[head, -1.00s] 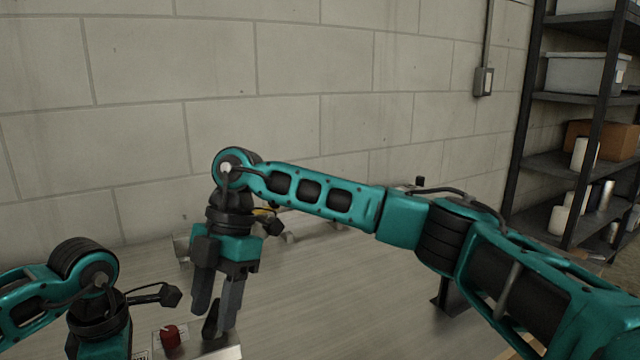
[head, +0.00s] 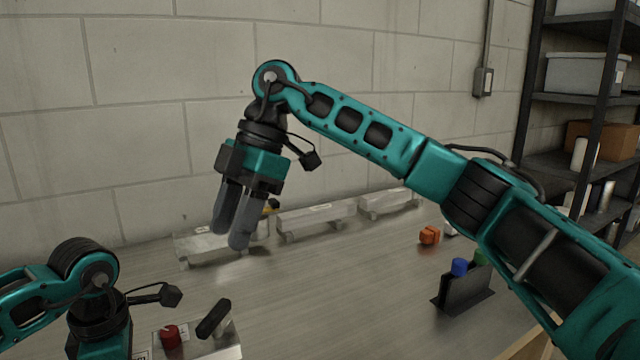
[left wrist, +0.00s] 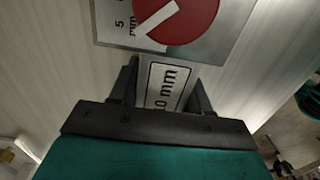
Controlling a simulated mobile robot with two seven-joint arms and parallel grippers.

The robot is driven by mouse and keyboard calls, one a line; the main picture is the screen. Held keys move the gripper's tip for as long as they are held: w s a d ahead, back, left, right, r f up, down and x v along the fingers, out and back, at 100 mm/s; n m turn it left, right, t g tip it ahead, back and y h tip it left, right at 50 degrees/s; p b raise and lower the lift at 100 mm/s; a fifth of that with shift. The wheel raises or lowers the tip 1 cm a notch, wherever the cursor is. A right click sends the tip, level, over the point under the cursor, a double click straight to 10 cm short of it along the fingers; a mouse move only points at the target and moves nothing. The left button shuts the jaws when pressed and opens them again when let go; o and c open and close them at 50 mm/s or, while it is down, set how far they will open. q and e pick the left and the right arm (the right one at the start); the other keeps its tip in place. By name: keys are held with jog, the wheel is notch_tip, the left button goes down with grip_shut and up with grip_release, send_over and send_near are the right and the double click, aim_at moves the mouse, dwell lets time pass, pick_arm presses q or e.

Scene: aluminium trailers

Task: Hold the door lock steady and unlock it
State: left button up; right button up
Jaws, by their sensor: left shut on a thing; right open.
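The door lock (head: 229,347) is a metal block at the bottom left of the head view, partly cut off by the frame. It carries a red round knob (head: 170,336) and a tilted black handle (head: 213,318). The knob, with a white pointer, also shows in the left wrist view (left wrist: 188,22). My left gripper (left wrist: 168,75) is shut on the lock's end, with a "10 mm" label (left wrist: 166,88) between its fingers. Its fingertips are out of the head view. My right gripper (head: 230,235) is open and empty, raised above the table, beyond and clear of the handle.
Several pale metal pieces (head: 315,217) stand along the back of the table by the block wall. An orange object (head: 429,236) and a dark holder (head: 462,292) with a blue-topped item stand at the right. A shelf rack (head: 530,130) is beyond. The table's middle is clear.

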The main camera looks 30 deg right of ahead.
jog(key=w+d+m+t+y, duration=0.2)
jog(key=d+t+y, duration=0.3)
jog(key=d+t, duration=0.4)
jog(key=w+d+r+m+t+y, duration=0.1)
jog(key=w+d+t+y, duration=0.3)
jog(key=d+t, duration=0.5)
jog(key=shift+d+m+t+y, duration=0.3)
jog(key=shift+d+m+y, duration=0.4)
jog(key=shift+d, duration=2.1)
jog(key=shift+r, duration=0.1)
